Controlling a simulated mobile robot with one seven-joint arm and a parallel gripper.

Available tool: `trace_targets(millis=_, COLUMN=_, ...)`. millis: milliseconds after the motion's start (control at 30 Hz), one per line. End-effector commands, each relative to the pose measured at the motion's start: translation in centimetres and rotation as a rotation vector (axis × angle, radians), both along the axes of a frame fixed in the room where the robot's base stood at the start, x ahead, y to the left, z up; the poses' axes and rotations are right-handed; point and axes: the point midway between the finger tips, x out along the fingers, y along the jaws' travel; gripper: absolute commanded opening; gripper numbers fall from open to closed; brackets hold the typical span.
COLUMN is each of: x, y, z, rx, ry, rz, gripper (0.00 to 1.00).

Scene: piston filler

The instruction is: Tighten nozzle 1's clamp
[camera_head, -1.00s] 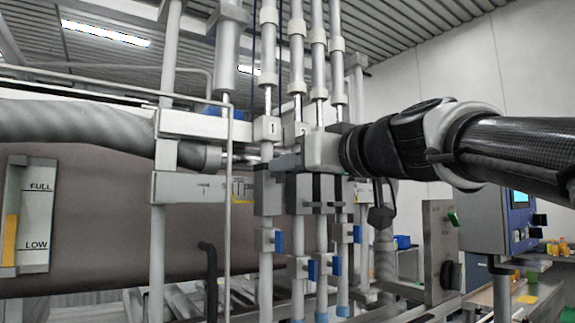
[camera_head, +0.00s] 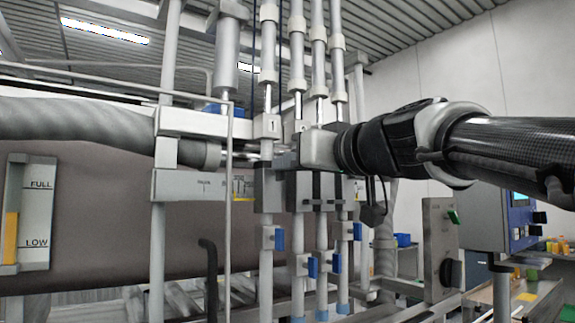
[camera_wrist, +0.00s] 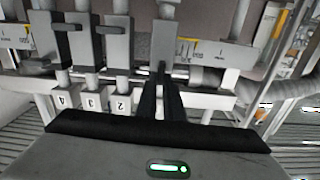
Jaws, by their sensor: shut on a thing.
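Nozzle 1, marked by a white block with a "1" (camera_head: 266,127), is the leftmost of the row in the head view. Its grey clamp block (camera_head: 268,190) sits on the tube; in the wrist view the block (camera_wrist: 166,40) is at upper centre. My gripper (camera_head: 287,160) is in front of it, level with the clamp's upper part. In the wrist view my dark fingers (camera_wrist: 165,95) are close together at the block's near end, shut on what appears to be the clamp's lever, mostly hidden between them. The neighbouring clamps (camera_wrist: 112,45) have black levers across them.
Other nozzle tubes (camera_head: 321,250) with blue valve handles (camera_head: 336,264) stand close to the right. A thin upright rod (camera_head: 228,230) is at left. A large brown tank (camera_head: 100,220) lies behind. A control box (camera_head: 441,250) stands at right.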

Motion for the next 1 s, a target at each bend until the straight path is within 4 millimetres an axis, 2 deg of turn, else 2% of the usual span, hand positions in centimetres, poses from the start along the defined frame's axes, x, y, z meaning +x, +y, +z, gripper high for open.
trace_targets(millis=267, x=0.10, y=-0.16, z=-0.12, rx=0.145, ry=0.097, rz=0.000, gripper=0.00)
trace_targets(millis=1000, x=0.45, y=-0.68, z=-0.38, rx=0.724, ry=0.488, rz=0.000, gripper=0.00)
